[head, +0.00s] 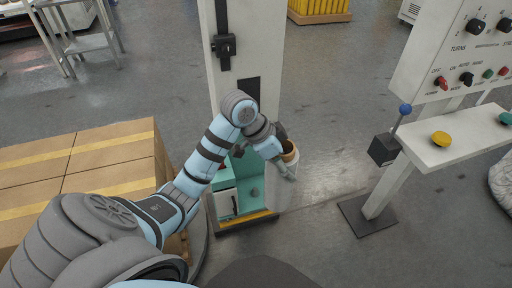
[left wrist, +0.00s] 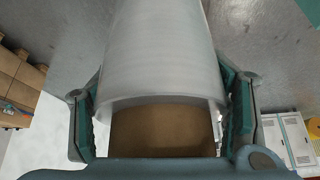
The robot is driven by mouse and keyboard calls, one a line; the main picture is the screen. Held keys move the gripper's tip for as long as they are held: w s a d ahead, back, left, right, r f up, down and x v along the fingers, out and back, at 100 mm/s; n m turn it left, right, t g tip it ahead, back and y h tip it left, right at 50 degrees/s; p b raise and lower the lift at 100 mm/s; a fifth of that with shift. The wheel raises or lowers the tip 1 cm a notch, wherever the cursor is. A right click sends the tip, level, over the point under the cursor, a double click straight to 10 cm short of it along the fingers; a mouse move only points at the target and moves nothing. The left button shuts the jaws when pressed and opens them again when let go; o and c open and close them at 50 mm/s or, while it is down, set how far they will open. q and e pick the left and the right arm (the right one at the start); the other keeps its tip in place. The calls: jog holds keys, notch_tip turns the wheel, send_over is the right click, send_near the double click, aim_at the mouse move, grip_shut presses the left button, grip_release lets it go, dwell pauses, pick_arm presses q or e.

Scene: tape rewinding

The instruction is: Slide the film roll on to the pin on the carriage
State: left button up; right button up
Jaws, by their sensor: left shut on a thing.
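The film roll is a pale, translucent cylinder with a brown cardboard core. In the head view the film roll (head: 281,193) hangs in front of the machine's column, its core end upward. My left gripper (head: 284,163) is shut around its upper end. In the left wrist view the film roll (left wrist: 163,55) fills the middle, between the green-padded fingers of my left gripper (left wrist: 163,115). The teal carriage (head: 240,170) is low on the column, just left of and behind the roll. I cannot make out its pin. My right gripper is not in view.
Cardboard boxes (head: 85,165) stand at the left. The white column (head: 235,70) rises behind the gripper. A control panel (head: 465,60) and a white shelf (head: 455,140) with a yellow button and blue-knobbed lever stand at the right. Floor between column and shelf is clear.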

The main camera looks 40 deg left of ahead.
pick_arm(q)
jog(key=w+a+f+n+t+y+b, duration=0.15)
jog(key=w+a+f+n+b, duration=0.25)
jog(key=w+a+f, duration=0.6)
jog(key=w+a+f+n+y+b, duration=0.1)
jog(key=a+f+b, duration=0.3)
jog(key=f, duration=0.2)
jog(key=w+a+f+n+y+b, duration=0.1)
jog(key=w+a+f+n+b, duration=0.1)
jog(key=a+f+b, duration=0.2)
notch_tip(320, 180, down, 3)
jog(key=shift+a+f+b, duration=0.1)
jog(key=shift+a+b, duration=0.15)
jog(key=shift+b, duration=0.2)
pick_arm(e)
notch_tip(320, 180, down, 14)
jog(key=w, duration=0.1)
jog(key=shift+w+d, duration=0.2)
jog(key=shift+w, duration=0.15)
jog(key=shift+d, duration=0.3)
pick_arm(q)
jog(key=shift+s+p, duration=0.1)
jog(key=shift+p, duration=0.45)
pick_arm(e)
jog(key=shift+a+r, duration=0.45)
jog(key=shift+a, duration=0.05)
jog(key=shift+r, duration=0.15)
